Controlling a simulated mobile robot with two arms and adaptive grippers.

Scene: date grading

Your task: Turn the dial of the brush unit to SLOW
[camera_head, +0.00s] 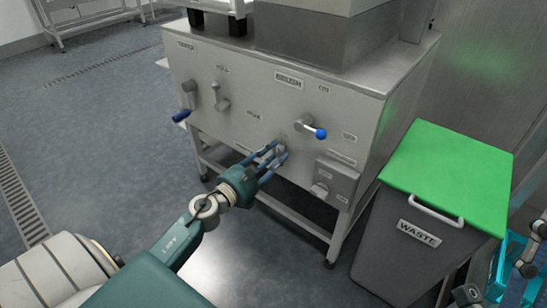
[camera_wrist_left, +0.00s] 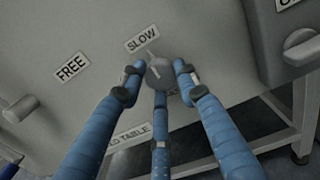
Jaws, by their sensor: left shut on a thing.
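The grey round dial (camera_wrist_left: 159,73) of the brush unit (camera_head: 245,95) shows in the left wrist view, between my finger ends. A SLOW label (camera_wrist_left: 142,38) sits just above and left of it, and a FREE label (camera_wrist_left: 71,66) lies farther left. A pale line on the dial leans up towards the SLOW side; its exact setting is hard to tell. My left gripper (camera_head: 272,157) is shut on the dial, with three blue fingers around it. In the head view the fingers largely hide the dial. Part of my right gripper (camera_head: 524,270) seems to show at the lower right edge.
A blue-ended lever (camera_head: 315,131) stands out just above right of my left gripper. Another lever (camera_head: 184,112) is at the left of the panel. A grey box with a knob (camera_head: 335,180) is to the right. A green-lidded waste bin (camera_head: 405,250) stands beside the unit.

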